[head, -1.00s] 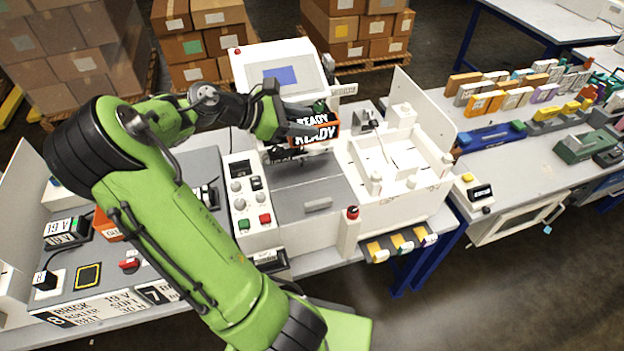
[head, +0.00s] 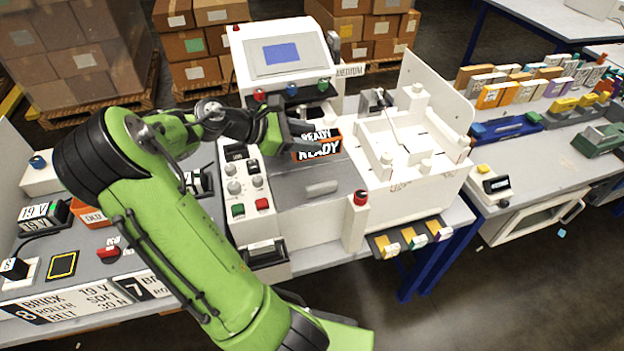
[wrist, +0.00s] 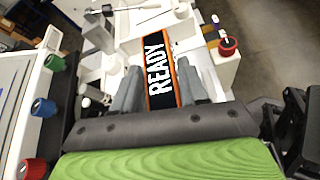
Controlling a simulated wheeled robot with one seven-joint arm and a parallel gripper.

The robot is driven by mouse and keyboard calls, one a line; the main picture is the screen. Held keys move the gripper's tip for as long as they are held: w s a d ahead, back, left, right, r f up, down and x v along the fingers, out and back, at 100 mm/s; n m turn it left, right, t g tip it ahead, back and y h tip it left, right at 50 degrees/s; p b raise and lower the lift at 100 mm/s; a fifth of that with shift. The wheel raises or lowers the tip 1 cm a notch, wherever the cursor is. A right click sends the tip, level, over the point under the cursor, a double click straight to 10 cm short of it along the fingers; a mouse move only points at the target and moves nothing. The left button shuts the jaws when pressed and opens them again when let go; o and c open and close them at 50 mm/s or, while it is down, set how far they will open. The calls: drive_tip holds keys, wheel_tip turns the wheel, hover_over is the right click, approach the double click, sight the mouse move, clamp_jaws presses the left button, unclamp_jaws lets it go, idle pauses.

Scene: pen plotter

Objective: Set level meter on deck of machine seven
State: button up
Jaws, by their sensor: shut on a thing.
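My gripper (head: 296,138) is shut on an orange-edged black box that reads READY (head: 319,147), which I take for the level meter. In the wrist view the box (wrist: 160,75) stands between the two grey fingers of my gripper (wrist: 158,90). In the head view it is over the back of the grey deck (head: 290,187) of the white machine, below the tilted screen. A sign with a 7 (head: 140,287) is at the front left of this machine. I cannot tell whether the box touches the deck; its underside is hidden.
A control panel with knobs (head: 248,185) is left of the deck. A white fixture with posts (head: 408,150) stands close on the right, and a red-topped post (head: 357,220) at the front right. A pale handle (head: 321,187) lies on the deck's front part.

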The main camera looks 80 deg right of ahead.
wheel_tip(320, 180, down, 8)
drive_tip(key=shift+b, duration=1.25)
drive_tip(key=shift+r, duration=0.1)
drive_tip(key=o, duration=1.2)
drive_tip(key=p+v, duration=0.3)
drive_tip(key=v, duration=0.9)
drive_tip(key=shift+w+p, duration=0.1)
drive_tip(key=shift+p, duration=0.3)
